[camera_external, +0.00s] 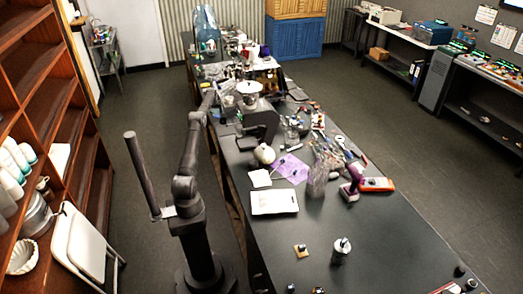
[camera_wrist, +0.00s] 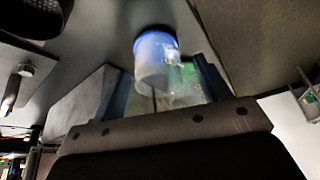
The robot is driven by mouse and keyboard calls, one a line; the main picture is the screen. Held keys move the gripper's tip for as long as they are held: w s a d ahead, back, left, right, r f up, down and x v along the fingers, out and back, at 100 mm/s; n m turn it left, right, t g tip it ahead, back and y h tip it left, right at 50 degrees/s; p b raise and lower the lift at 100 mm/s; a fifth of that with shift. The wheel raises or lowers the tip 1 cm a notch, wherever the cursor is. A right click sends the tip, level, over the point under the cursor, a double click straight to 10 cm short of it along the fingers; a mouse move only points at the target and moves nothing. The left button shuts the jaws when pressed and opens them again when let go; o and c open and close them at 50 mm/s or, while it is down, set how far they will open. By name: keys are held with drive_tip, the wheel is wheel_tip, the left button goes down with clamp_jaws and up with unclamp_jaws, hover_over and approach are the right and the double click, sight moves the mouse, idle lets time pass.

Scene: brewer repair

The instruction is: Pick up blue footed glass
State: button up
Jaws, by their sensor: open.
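A clear, see-through vessel with a blue round end (camera_wrist: 155,45), which looks like the blue footed glass, shows blurred in the wrist view. It lies in line with the gap between the fingers of my gripper (camera_wrist: 163,85), which are spread apart. I cannot tell how far it is from the fingertips, and I see no finger closed on it. In the external view my arm reaches toward the far part of the table, and the gripper is too small to make out among the clutter. I cannot pick out the glass there for certain.
The long dark table (camera_external: 385,235) is crowded in its middle and far parts. A large bluish translucent object (camera_external: 205,25) stands at the far end. The table's near part is mostly clear.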

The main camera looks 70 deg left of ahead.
drive_tip(key=shift+a+f, duration=0.1)
drive_tip(key=shift+f, duration=0.15)
drive_tip(key=shift+c, duration=0.2)
drive_tip(key=c, duration=1)
drive_tip(key=shift+c, duration=0.2)
drive_tip(key=shift+r, duration=0.15)
